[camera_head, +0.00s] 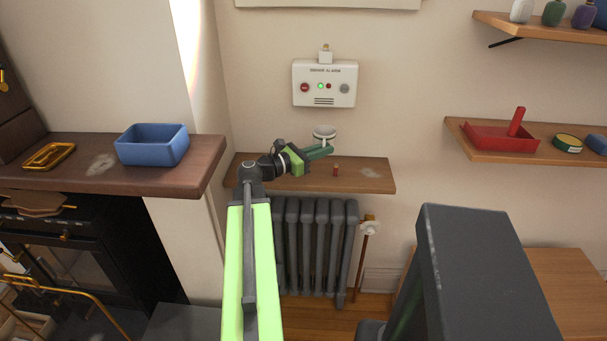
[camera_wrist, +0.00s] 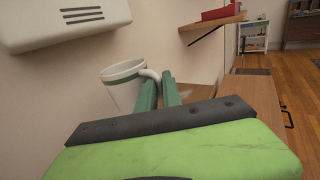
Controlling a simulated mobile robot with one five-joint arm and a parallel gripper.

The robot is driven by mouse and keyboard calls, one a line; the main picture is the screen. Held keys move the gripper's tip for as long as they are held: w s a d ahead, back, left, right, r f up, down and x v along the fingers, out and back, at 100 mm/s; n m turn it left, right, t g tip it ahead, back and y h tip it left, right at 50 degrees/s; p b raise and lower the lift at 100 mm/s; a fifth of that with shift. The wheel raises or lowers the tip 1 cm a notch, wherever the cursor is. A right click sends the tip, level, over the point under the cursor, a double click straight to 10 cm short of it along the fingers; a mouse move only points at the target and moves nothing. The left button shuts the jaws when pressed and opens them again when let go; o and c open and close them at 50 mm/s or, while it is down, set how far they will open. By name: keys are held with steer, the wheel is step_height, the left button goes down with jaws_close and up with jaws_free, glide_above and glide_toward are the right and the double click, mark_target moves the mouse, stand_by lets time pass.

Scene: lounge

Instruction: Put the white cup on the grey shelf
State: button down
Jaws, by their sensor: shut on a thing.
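The white cup (camera_head: 324,132) is at my gripper (camera_head: 318,152), in front of the wall and above the brown shelf over the radiator. The wrist view shows the cup (camera_wrist: 122,88) just left of the green fingers (camera_wrist: 160,88). The fingers are shut on its handle, and the cup looks roughly upright, its rim a little tilted in that view. The cup appears clear of the shelf. I cannot pick out a grey shelf; the shelves in view are brown wood.
The shelf over the radiator (camera_head: 245,170) bears a small reddish object (camera_head: 336,170) and a pale patch (camera_head: 370,173). A smoke alarm (camera_head: 324,83) hangs above. A blue tray (camera_head: 152,145) stands on the left mantel.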

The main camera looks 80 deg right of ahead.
steer(key=b, duration=0.3)
glide_above(299, 180)
step_height(299, 180, down, 5)
steer(key=shift+s+r, duration=0.1)
steer(key=shift+a, duration=0.1)
step_height(299, 180, down, 4)
steer(key=b, duration=0.4)
steer(key=shift+f+b, duration=0.2)
steer(key=shift+b, duration=0.2)
steer(key=shift+r, duration=0.25)
steer(key=shift+f, duration=0.2)
steer(key=c, duration=1.5)
jaws_free()
steer(key=shift+r, duration=0.1)
